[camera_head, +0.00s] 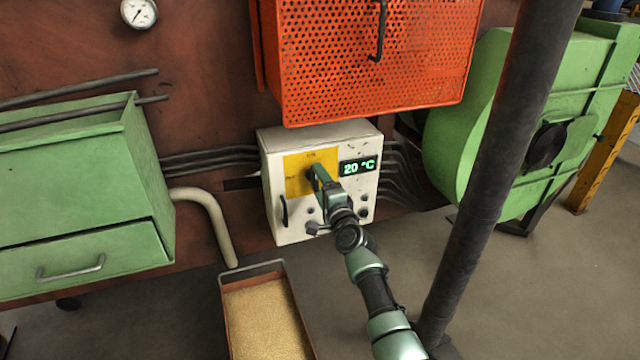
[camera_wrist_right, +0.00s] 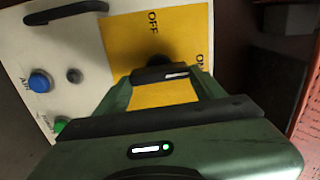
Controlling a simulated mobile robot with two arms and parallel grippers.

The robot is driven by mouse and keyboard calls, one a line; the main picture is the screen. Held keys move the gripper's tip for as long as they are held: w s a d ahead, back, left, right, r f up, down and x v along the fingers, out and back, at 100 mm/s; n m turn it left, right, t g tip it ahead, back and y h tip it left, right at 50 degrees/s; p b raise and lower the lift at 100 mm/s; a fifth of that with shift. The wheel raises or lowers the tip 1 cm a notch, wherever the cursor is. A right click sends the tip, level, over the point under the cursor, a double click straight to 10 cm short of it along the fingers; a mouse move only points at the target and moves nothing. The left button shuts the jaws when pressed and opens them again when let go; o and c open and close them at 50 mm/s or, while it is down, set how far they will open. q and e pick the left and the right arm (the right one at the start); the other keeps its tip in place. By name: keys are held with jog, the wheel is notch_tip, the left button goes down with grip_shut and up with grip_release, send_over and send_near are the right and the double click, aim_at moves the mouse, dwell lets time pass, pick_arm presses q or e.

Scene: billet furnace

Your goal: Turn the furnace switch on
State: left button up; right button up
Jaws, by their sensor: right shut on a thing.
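The white control box (camera_head: 282,226) on the furnace wall carries a yellow plate (camera_head: 296,183) with the furnace switch on it. The right wrist view shows this yellow plate (camera_wrist_right: 120,45) with OFF and ON printed on it. The dark switch (camera_wrist_right: 158,60) is partly hidden by my gripper. My right gripper (camera_head: 316,174) reaches the plate from the front. In the right wrist view, my right gripper (camera_wrist_right: 160,76) is shut on the switch. A white mark shows near the right end of the dark bar between the fingers. My left gripper is not in view.
A green display (camera_head: 356,167) on the box reads 20 °C. Blue and green buttons (camera_wrist_right: 40,80) sit beside the plate. An orange perforated guard (camera_head: 375,70) hangs above. A tray of granules (camera_head: 226,310) stands below left. A dark pole (camera_head: 490,180) rises at right.

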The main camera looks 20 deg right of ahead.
jog(key=shift+m, duration=0.3)
jog(key=o, duration=1.4)
jog(key=shift+c, duration=0.2)
jog(key=shift+s, duration=0.15)
pick_arm(q)
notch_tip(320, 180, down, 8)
jog(key=p, duration=0.2)
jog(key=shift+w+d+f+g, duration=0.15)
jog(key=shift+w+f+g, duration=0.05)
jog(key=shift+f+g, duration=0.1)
pick_arm(e)
jog(key=s, duration=0.7)
jog(key=shift+s+d, duration=0.15)
jog(key=shift+s, duration=0.15)
